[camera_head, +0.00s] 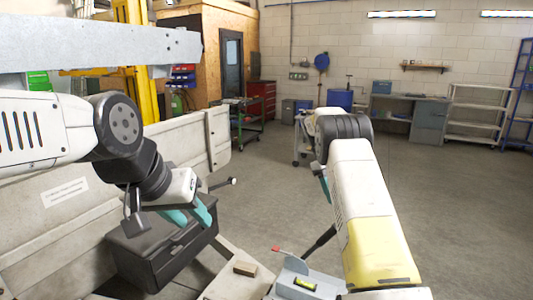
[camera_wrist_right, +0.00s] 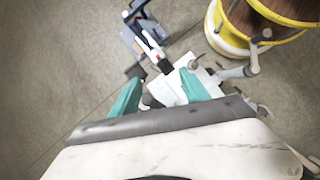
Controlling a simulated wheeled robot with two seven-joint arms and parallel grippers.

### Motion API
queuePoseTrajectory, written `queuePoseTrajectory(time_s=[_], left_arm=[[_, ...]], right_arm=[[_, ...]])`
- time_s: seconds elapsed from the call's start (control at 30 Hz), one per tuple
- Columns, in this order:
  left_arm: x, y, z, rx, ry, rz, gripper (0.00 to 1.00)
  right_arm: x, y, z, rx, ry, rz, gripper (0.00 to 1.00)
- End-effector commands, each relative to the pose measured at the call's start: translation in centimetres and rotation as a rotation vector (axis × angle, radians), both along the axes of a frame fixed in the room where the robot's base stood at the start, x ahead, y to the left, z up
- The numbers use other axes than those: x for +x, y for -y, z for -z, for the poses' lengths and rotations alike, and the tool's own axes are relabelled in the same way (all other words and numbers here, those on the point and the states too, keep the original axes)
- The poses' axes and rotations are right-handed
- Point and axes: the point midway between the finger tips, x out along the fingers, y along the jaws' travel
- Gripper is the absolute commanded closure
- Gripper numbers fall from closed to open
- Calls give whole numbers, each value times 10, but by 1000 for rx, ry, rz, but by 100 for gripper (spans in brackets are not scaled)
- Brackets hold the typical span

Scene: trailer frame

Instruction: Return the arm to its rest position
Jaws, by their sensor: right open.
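My left arm comes in from the left in the head view. Its left gripper (camera_head: 190,219) hangs above a dark box (camera_head: 142,252), its two teal fingers apart with nothing seen between them. My right arm, white and yellow, rises from the lower right and bends at a dark joint. Only a sliver of teal from the right gripper (camera_head: 323,186) shows beside the arm there; the rest is hidden. In the right wrist view the right gripper (camera_wrist_right: 158,92) is open, its teal fingers wide apart. A white part (camera_wrist_right: 170,88) appears between them; whether they touch it is unclear.
Pale trailer side panels (camera_head: 70,198) stand at left, with a grey beam (camera_head: 95,46) above. A yellow-rimmed drum (camera_wrist_right: 232,43) stands upper right in the wrist view. Open floor (camera_head: 440,200) lies right.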

Motion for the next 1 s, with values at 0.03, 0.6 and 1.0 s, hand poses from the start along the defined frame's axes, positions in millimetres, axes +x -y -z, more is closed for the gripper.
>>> queuePoseTrajectory(time_s=[0.03, 0.6, 1.0], left_arm=[[0, 0, 0, 0, 0, 0, 64], [0, 0, 0, 0, 0, 0, 64], [0, 0, 0, 0, 0, 0, 64]], right_arm=[[-9, 1, -23, 28, 44, 25, 46], [-169, -39, -171, 337, 507, 302, 46], [-315, -84, -176, 531, 780, 485, 46]])
